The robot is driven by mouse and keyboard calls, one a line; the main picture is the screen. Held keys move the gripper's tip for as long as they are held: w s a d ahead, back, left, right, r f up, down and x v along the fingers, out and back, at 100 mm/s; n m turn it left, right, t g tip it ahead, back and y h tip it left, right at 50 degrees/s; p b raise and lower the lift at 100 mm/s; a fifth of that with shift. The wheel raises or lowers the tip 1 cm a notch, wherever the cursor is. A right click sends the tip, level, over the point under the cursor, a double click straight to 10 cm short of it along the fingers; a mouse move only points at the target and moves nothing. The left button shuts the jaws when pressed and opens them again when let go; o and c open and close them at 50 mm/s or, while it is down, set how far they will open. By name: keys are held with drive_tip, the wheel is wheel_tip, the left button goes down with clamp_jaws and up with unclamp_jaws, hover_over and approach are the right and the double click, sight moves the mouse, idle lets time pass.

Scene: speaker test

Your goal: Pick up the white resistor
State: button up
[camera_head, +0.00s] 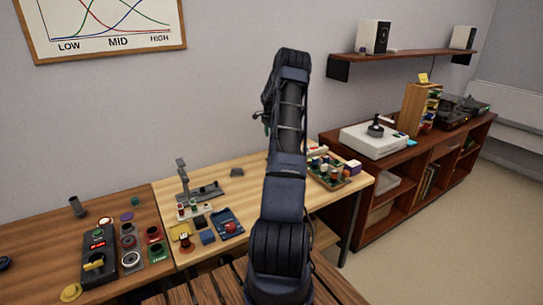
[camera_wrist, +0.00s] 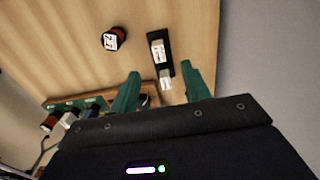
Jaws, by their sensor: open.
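In the wrist view, a white block with dark markings (camera_wrist: 158,52), which looks like the white resistor, lies in a narrow dark holder (camera_wrist: 171,46) on the wooden table. A second, smaller white piece (camera_wrist: 165,78) sits just nearer; I cannot tell whether the two are one part. My gripper (camera_wrist: 160,71) has two green fingers, spread apart with nothing held between them. The nearer white piece shows in the gap between the fingers, and the block lies just beyond the fingertips. The height of the fingers above the table is unclear. In the head view my arm hides the gripper.
A dark cylinder with a white label (camera_wrist: 113,38) stands left of the holder. A green board with several parts (camera_wrist: 72,104) lies at lower left. In the head view, a component board (camera_head: 338,178) is right of my arm, and a cabinet (camera_head: 425,160) stands further right.

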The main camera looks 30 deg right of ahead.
drive_tip(key=shift+d+f, duration=0.25)
drive_tip(key=shift+f, duration=0.3)
wheel_tip(320, 180, down, 5)
drive_tip(key=shift+s+d+f, duration=0.1)
drive_tip(key=shift+f, duration=1.2)
drive_tip(key=shift+s+d+f, duration=0.1)
drive_tip(key=shift+f, duration=1.2)
clamp_jaws()
